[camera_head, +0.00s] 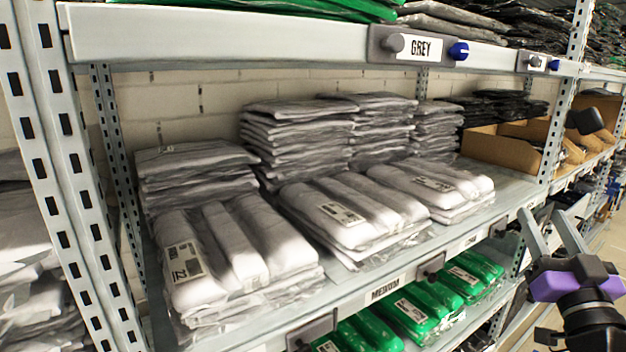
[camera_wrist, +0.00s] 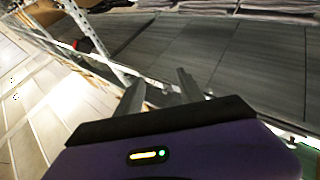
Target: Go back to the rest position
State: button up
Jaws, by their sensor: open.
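My gripper (camera_head: 553,228) shows at the right of the head view, in front of the shelving. Its two grey fingers stand apart, with nothing between them. In the wrist view my gripper (camera_wrist: 158,92) shows the same two fingers apart and empty, above the purple and black gripper body. The fingers are apart from the packed garments.
A metal shelf (camera_head: 345,293) holds stacks of grey packed garments (camera_head: 240,240). Green packs (camera_head: 415,312) lie on the shelf below. Cardboard boxes (camera_head: 500,148) stand further right. An upright post (camera_head: 62,170) is at left.

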jog(key=s+a+f+m+g+p, duration=0.2)
jog(key=s+a+f+p, duration=0.1)
jog(key=s+a+f, duration=0.8)
jog(key=s+a+f+n+g+y+p, duration=0.1)
jog(key=s+a+f+y, duration=0.1)
jog(key=s, duration=0.7)
jog(key=s+a+f+n+g+y+p, duration=0.1)
jog(key=s+a+f, duration=0.3)
jog(key=s, duration=0.6)
jog(key=s+a+f+n+g+y+p, duration=0.2)
jog(key=s+a, duration=0.3)
jog(key=s, duration=0.5)
jog(key=shift+a+f+n+g+y+p, duration=0.3)
jog(key=shift+f+n+g, duration=0.1)
jog(key=shift+n+g, duration=0.25)
